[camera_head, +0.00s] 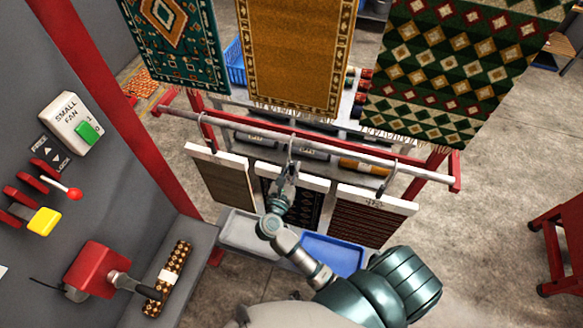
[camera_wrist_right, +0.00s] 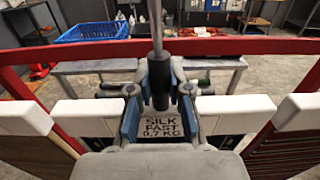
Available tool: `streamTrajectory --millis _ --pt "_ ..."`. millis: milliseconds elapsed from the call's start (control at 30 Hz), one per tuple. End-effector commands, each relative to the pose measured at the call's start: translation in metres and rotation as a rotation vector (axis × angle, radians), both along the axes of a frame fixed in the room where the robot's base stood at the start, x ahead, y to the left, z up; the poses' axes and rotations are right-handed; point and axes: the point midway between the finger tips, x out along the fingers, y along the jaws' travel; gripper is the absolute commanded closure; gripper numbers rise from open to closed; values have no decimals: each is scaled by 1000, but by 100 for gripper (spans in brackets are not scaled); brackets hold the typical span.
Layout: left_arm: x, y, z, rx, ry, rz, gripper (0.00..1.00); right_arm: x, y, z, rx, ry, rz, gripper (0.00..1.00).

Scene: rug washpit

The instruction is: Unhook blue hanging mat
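Three small mats hang by hooks from a rail (camera_head: 330,151). The middle one is a dark blue patterned mat (camera_head: 309,207) under a white bar, partly hidden by my right arm. My right gripper (camera_head: 287,172) is at its top, by the hook (camera_head: 291,147). In the right wrist view, the gripper's blue-padded fingers (camera_wrist_right: 160,100) stand either side of the hook's black grip (camera_wrist_right: 160,83), with gaps seeming to show, so they look open. A label (camera_wrist_right: 165,129) reading "SILK" and "0.7 KG" shows below the grip. My left gripper is not in view.
A brown mat (camera_head: 222,183) hangs left and a red-brown mat (camera_head: 362,216) right, close beside the middle one. A blue tray (camera_head: 333,254) and a grey tray (camera_head: 250,234) sit below. Large rugs hang behind. A control panel (camera_head: 75,150) stands at left.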

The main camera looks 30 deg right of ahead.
Motion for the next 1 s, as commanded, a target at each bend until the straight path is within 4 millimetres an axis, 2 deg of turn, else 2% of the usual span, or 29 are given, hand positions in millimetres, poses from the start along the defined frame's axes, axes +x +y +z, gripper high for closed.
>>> streamTrajectory --millis 367,1000 --pt "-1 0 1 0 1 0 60 0 0 3 -1 -2 0 100" --pt "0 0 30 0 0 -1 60 0 0 42 0 -3 0 100"
